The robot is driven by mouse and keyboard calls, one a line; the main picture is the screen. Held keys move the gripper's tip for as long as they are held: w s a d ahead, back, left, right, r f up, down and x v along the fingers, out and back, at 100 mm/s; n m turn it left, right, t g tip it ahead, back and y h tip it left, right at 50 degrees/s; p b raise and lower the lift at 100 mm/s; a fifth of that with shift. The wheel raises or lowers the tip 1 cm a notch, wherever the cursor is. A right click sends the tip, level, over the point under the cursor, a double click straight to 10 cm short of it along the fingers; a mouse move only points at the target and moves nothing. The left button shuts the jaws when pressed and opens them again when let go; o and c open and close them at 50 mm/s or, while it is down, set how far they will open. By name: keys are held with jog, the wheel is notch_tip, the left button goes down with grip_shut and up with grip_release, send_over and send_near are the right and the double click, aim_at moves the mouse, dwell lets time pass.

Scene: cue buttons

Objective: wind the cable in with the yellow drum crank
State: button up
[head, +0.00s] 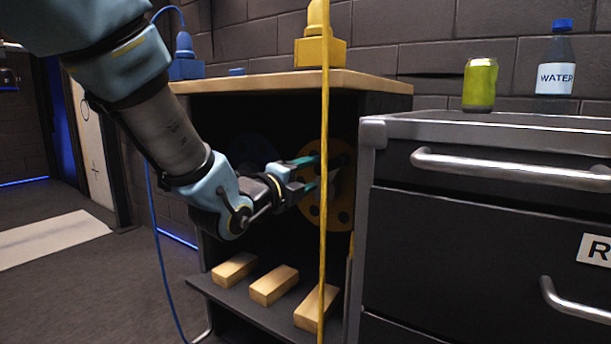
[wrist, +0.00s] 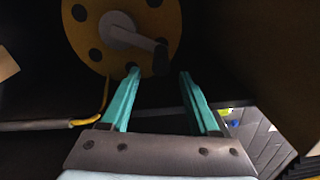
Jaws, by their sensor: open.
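The yellow drum (head: 312,212) with round holes sits inside the dark open cabinet, and it fills the top of the wrist view (wrist: 84,52). Its crank has a grey hub and arm (wrist: 117,30) and a dark handle (wrist: 160,57) pointing toward the camera. The yellow cable (head: 323,230) hangs vertically in front of the cabinet from a yellow fitting (head: 319,50) on top. My gripper (head: 312,173) is open at the drum, with its teal fingers reaching in. In the wrist view the handle lies just beyond and between the fingertips (wrist: 159,73); contact cannot be told.
A dim blue drum (head: 250,150) sits left, partly behind my arm. Several wooden blocks (head: 274,285) lie on the shelf below. A blue cable (head: 160,240) hangs at the left. A drawer unit (head: 470,235) carrying a can (head: 480,85) and bottle (head: 556,78) stands right.

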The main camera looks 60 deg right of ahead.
jog(key=shift+a, duration=1.05)
